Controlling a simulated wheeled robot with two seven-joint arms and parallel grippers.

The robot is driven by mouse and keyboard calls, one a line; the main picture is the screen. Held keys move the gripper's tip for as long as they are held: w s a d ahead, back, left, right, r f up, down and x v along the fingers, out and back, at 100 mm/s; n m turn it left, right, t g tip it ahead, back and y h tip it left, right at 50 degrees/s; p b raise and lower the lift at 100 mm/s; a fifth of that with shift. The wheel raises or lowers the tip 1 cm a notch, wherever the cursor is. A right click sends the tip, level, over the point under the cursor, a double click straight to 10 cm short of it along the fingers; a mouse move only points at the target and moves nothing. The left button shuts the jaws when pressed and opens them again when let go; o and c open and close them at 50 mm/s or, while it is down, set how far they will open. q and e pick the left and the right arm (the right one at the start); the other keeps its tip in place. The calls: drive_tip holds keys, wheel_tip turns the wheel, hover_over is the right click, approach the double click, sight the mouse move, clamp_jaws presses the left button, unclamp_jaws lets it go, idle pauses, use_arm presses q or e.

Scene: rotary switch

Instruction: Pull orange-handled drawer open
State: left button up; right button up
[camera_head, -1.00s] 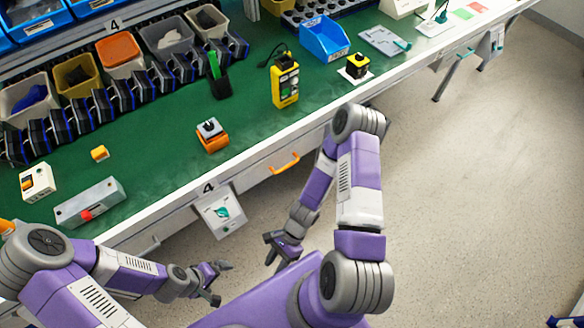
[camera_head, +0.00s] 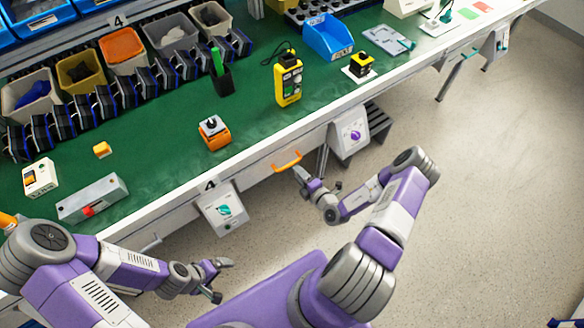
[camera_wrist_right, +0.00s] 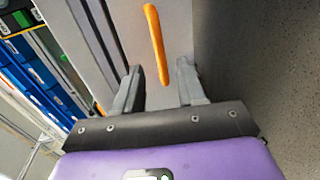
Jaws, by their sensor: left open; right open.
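The orange handle (camera_head: 287,162) is on the front of a drawer (camera_head: 258,170) under the green-topped bench. In the right wrist view the handle (camera_wrist_right: 156,44) runs nearly upright, ahead of and between the fingertips. My right gripper (camera_head: 318,178) is open and empty, just below and right of the handle; in its wrist view the two fingers (camera_wrist_right: 159,78) stand apart with the handle's near end close to them. I see no clear contact. The drawer looks closed. My left gripper (camera_head: 219,278) is open and empty, low at the left, away from the bench.
A box with a teal rotary knob (camera_head: 223,209) hangs left of the handle, and one with a purple knob (camera_head: 351,133) hangs right of it, near my right arm. A yellow device (camera_head: 288,80) and an orange-based switch (camera_head: 214,133) stand on the bench.

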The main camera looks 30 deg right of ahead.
drive_tip(key=b+x, duration=0.1)
drive_tip(key=x, duration=0.4)
drive_tip(key=shift+a, duration=0.1)
clamp_jaws()
